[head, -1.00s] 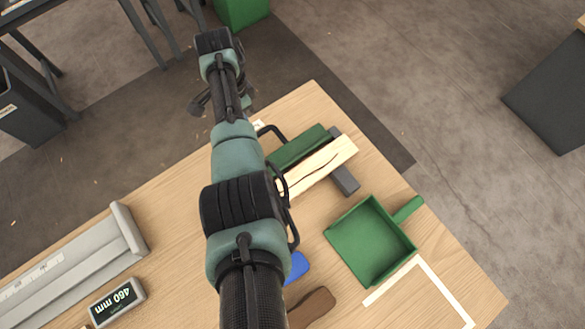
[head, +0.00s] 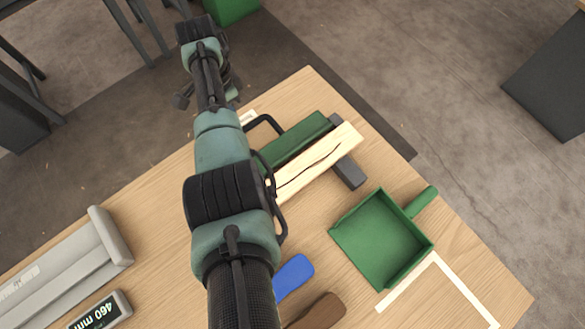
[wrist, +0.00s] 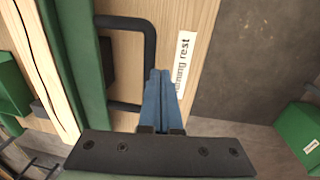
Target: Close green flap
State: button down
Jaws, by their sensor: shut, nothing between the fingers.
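A long dark-green piece (head: 299,139), which looks like the green flap, lies beside a pale wooden board (head: 318,158) on the table. In the wrist view the green piece (wrist: 88,75) runs along the left, with the board (wrist: 45,60) beyond it. A black loop handle (wrist: 150,60) stands out from the green piece's side; it also shows in the head view (head: 268,121). My gripper (wrist: 160,80) has blue fingers, shut together and empty. They are just right of the handle in the picture; whether they touch it I cannot tell. My arm hides part of the handle side.
A green dustpan (head: 380,240), a blue item (head: 293,275) and a brown item (head: 318,312) lie on the table. A grey measuring rail (head: 60,270) and a 460 mm display (head: 100,312) are at lower left. A "...ning rest" label (wrist: 184,65) is near my fingers.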

jog(key=shift+f, duration=0.3)
dwell(0.5)
